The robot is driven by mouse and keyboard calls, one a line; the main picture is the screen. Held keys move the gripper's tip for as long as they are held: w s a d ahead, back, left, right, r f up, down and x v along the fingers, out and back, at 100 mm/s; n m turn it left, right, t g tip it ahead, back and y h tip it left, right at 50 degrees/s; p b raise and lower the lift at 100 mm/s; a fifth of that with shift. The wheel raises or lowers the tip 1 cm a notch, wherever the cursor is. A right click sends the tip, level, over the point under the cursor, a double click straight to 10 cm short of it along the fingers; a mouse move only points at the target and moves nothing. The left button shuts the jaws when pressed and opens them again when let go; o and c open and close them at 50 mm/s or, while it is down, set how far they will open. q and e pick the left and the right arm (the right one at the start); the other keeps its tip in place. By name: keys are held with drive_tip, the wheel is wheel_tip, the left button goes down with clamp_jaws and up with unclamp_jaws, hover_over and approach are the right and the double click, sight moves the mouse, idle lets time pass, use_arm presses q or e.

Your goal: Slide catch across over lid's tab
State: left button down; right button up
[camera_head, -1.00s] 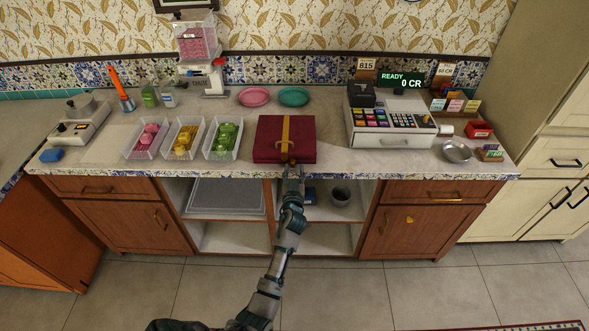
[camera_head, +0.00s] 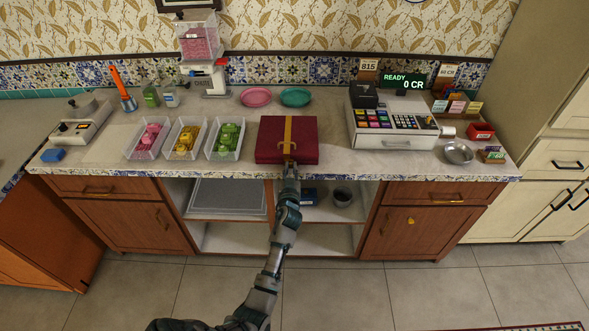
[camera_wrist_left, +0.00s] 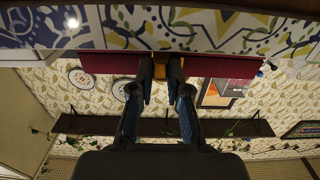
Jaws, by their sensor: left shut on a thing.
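A dark red box (camera_head: 268,141) with a gold strip (camera_head: 288,132) down its lid sits near the counter's front edge in the head view. Its lid looks down. My left gripper (camera_head: 290,166) is at the middle of the box's front, at the lower end of the strip. The left wrist view shows the two fingers (camera_wrist_left: 160,72) shut on a small gold catch (camera_wrist_left: 161,66) against the red front. The fingers hide most of the catch, and I cannot make out the lid's tab. My right gripper is not in view.
Clear bins (camera_head: 226,141) of colored items stand left of the box. A cash register (camera_head: 392,128) stands to the right. The counter's patterned front edge (camera_head: 340,176) runs just below the gripper.

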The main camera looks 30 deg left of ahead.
use_arm(q)
drive_tip(key=shift+s+a, duration=0.55)
drive_tip(key=shift+a, duration=0.3)
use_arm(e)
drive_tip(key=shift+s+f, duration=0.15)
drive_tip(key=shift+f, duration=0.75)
use_arm(q)
drive_tip(key=c, duration=1.2)
unclamp_jaws()
drive_tip(key=shift+o, duration=0.4)
drive_tip(key=v, duration=1.2)
